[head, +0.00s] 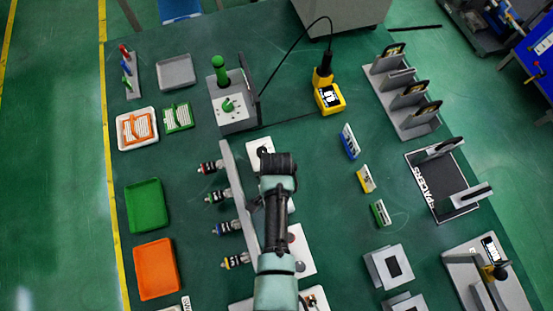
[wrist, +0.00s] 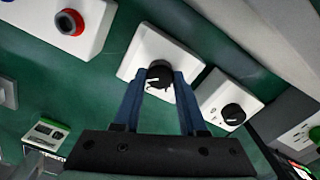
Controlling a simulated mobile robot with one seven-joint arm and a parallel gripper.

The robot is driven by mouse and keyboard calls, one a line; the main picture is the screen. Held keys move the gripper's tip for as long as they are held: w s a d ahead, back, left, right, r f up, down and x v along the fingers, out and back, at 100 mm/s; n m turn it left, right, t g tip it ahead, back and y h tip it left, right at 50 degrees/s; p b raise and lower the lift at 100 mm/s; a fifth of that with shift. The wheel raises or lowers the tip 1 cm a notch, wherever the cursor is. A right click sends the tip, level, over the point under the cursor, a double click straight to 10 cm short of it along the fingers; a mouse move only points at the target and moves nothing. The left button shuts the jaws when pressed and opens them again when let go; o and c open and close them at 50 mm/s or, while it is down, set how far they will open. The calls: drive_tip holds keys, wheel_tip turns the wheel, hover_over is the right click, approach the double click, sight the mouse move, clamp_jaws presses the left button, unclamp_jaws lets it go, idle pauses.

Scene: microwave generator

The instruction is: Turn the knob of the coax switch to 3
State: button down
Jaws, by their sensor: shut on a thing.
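In the wrist view, a black round knob (wrist: 159,72) with a white pointer mark stands on a white box (wrist: 139,50). My gripper (wrist: 162,78) has its two blue fingers on either side of this knob and is shut on it. The mark points toward the lower left in that picture. No position numbers are readable on the box, and the fingers cover part of its face. In the head view, my arm hides the gripper and the gripped knob.
In the wrist view, a second white box (wrist: 216,90) with a black knob (wrist: 233,114) stands close at right. A white box with a red-ringed button (wrist: 70,22) is at upper left. In the head view, a grey upright panel (head: 238,195) with several connectors stands left of my arm.

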idle(0.5)
drive_tip(key=shift+c, duration=2.3)
unclamp_jaws()
drive_tip(key=shift+r, duration=0.15)
wheel_tip(320, 180, up, 13)
